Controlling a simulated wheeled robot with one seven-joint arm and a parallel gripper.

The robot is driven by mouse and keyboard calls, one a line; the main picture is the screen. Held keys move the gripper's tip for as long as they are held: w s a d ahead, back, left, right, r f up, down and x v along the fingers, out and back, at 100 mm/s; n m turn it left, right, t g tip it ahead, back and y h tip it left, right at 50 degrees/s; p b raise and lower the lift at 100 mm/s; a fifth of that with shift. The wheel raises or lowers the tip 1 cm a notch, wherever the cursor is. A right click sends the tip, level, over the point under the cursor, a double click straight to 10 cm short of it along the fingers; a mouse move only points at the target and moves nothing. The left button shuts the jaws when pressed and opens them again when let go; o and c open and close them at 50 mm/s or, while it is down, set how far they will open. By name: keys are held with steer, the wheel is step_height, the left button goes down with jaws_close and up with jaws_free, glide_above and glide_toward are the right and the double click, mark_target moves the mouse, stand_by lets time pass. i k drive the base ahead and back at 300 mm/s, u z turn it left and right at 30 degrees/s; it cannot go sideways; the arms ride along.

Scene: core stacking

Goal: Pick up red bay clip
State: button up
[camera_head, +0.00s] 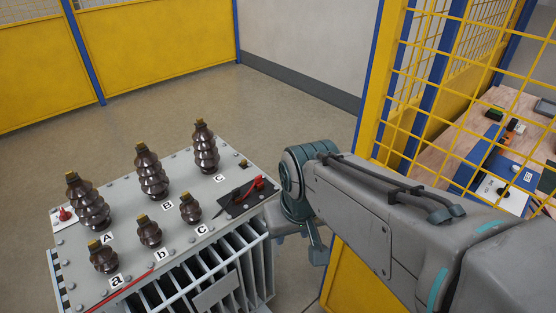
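A red clip (258,184) lies on a dark pad (238,208) at the right corner of the grey transformer top (180,225). A black clip or lead (222,205) lies just left of it on the same pad. My gripper (316,254) hangs below my wrist, to the right of the transformer and apart from the red clip in the picture. My arm partly hides it, and its fingers are too unclear to tell open from shut. I see nothing held in it.
Several brown ribbed bushings, such as the one by C (204,147), stand on the transformer. A red lead (120,290) runs along its front edge. A yellow mesh fence (470,100) stands right, with a cluttered bench (455,150) behind it. The floor (290,110) behind is clear.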

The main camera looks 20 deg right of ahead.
mark_target(259, 183)
steer(key=u, duration=0.2)
steer(key=k, duration=0.25)
steer(key=z, duration=0.4)
steer(key=i, duration=0.7)
steer(key=u, duration=0.2)
